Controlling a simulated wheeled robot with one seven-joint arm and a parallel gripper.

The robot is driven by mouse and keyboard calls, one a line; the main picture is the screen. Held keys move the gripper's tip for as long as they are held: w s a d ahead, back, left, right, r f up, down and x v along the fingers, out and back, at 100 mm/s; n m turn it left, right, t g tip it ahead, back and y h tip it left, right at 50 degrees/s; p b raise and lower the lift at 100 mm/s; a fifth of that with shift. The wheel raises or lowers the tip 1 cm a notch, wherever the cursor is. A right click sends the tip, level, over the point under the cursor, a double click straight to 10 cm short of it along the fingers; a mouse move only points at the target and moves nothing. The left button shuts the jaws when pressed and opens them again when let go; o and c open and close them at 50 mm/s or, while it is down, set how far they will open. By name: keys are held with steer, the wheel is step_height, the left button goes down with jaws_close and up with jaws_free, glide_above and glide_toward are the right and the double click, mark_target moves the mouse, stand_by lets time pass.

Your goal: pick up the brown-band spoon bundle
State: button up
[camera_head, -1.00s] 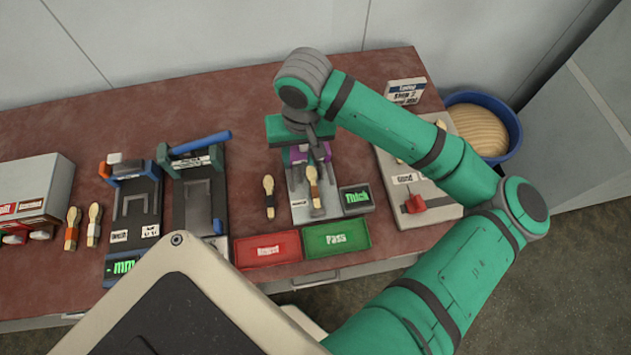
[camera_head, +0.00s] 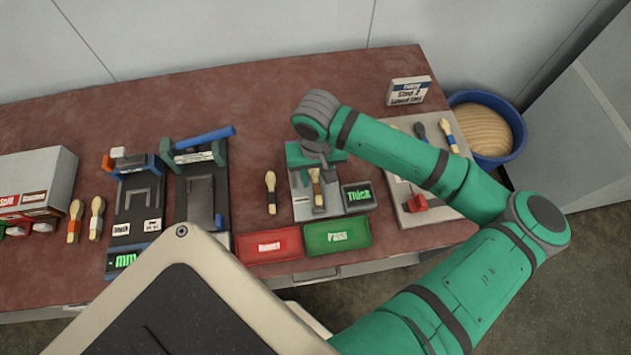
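A spoon bundle with a brown-orange band (camera_head: 316,176) lies on the grey plate of the thickness gauge (camera_head: 303,209), left of the gauge's "Thick" display. My gripper (camera_head: 317,160) is just above and behind this bundle, with its green body over the back of the gauge. Its fingers are hidden under the body, so I cannot tell whether they are open or touch the bundle. Another bundle with an orange-red band (camera_head: 75,222) lies at the far left, beside a white-banded bundle (camera_head: 97,219).
A dark-banded bundle (camera_head: 270,193) lies left of the gauge. Red (camera_head: 267,245) and green "Pass" (camera_head: 338,237) trays sit in front. Black presses (camera_head: 202,195) stand left. A grey board (camera_head: 432,212) with a red part and more bundles is right, near a blue tub (camera_head: 518,139).

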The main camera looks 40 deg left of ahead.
steer(key=shift+a+f, duration=0.1)
steer(key=shift+f, duration=0.85)
jaws_close()
